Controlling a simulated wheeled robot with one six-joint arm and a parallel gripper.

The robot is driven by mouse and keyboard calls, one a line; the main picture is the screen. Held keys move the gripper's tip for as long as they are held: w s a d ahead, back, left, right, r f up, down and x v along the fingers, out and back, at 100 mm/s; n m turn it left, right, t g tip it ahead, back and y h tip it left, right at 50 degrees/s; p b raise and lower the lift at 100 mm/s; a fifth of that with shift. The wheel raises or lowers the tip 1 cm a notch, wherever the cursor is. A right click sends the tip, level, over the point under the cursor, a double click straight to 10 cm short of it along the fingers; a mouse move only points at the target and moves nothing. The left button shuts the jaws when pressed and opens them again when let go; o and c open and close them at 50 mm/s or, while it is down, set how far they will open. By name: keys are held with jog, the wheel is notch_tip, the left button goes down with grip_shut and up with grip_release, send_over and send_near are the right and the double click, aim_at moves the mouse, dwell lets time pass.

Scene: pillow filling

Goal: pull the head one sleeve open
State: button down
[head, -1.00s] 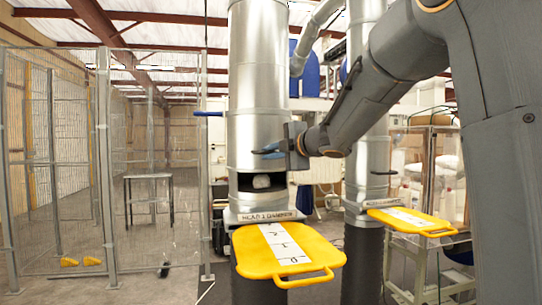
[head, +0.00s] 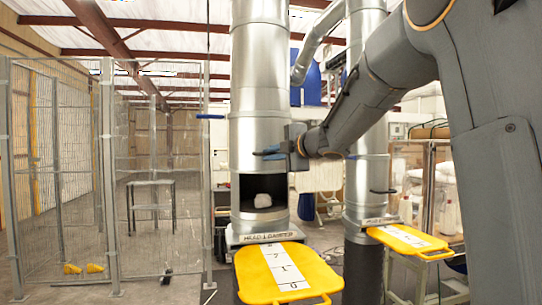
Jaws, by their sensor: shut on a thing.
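The head one sleeve (head: 258,130) is the shiny metal cylinder around the left duct, above a plate lettered "HEAD 1 DAMPER" (head: 263,237). Below its lower edge is a dark opening, with a whitish lump (head: 262,200) inside. My gripper (head: 268,153) is at the front of the sleeve, just above the opening, shut on the sleeve's handle. The handle itself is mostly hidden by the fingers. My arm comes in from the right.
A yellow paddle-shaped board (head: 288,273) with a white marked strip lies below the opening. A second duct (head: 372,170) with a similar yellow board (head: 407,239) stands to the right. A blue lever (head: 210,116) sticks out left. Mesh fencing (head: 60,170) stands at the left.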

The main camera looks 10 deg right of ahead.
jog(key=c, duration=1.8)
grip_release()
jog(key=shift+c, duration=0.2)
jog(key=b+v, duration=0.2)
jog(key=v, duration=0.6)
